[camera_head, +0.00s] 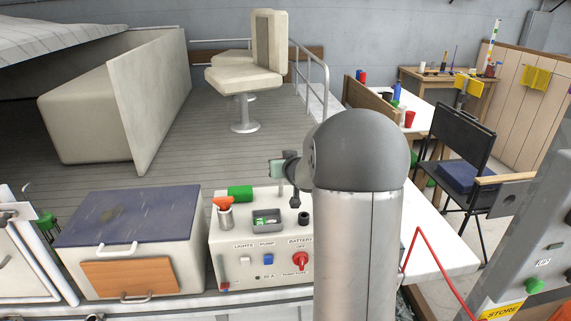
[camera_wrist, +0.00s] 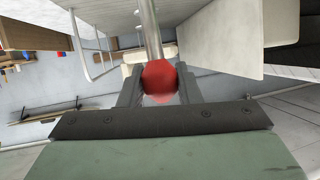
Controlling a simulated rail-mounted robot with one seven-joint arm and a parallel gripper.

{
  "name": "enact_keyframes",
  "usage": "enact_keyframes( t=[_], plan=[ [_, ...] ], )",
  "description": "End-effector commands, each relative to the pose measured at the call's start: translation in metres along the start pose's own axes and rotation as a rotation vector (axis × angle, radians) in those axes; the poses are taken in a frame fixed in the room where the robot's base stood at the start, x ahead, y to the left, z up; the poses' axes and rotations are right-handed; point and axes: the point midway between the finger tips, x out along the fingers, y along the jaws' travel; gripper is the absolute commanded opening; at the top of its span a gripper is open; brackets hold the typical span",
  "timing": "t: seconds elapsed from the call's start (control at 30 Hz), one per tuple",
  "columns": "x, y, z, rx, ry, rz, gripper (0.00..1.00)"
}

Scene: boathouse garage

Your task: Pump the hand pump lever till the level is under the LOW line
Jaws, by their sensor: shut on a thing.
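A red knob (camera_wrist: 159,78) on the end of a bare metal rod (camera_wrist: 150,32), which looks like the pump lever, sits between the two dark fingers of my gripper (camera_wrist: 160,84) in the wrist view. The fingers are closed on the knob from both sides. In the head view my grey arm stands in front and hides the knob and rod. I cannot make out the pump body, a level gauge or a LOW line in either view.
A switch panel (camera_head: 231,272) with a red battery knob (camera_head: 300,261) stands just left of my arm. A blue-lidded box (camera_head: 136,216) is farther left. Seats (camera_head: 243,78) and a rail (camera_head: 326,85) stand behind on the deck (camera_head: 200,140). A black chair (camera_head: 462,140) is at right.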

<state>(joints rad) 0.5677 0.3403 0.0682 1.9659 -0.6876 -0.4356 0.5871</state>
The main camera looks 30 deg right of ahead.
Motion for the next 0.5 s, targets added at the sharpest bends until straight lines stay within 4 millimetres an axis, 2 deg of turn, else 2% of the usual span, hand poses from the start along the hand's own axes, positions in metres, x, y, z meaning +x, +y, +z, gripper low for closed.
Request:
enact_keyframes(
  t=[0.2,0.23,0.27,0.3,0.5],
  plan=[
    [0.0002,-0.0005,-0.0022,-0.001,0.005,-0.002,0.00],
    [0.0001,-0.0005,-0.0022,-0.001,0.006,-0.002,0.39],
    [0.0001,-0.0005,-0.0022,-0.001,0.006,-0.002,0.47],
    [0.0001,-0.0004,-0.0020,-0.001,0.005,-0.002,0.50],
    [-0.0001,0.0000,-0.0011,0.000,0.003,0.000,0.50]
  ],
)
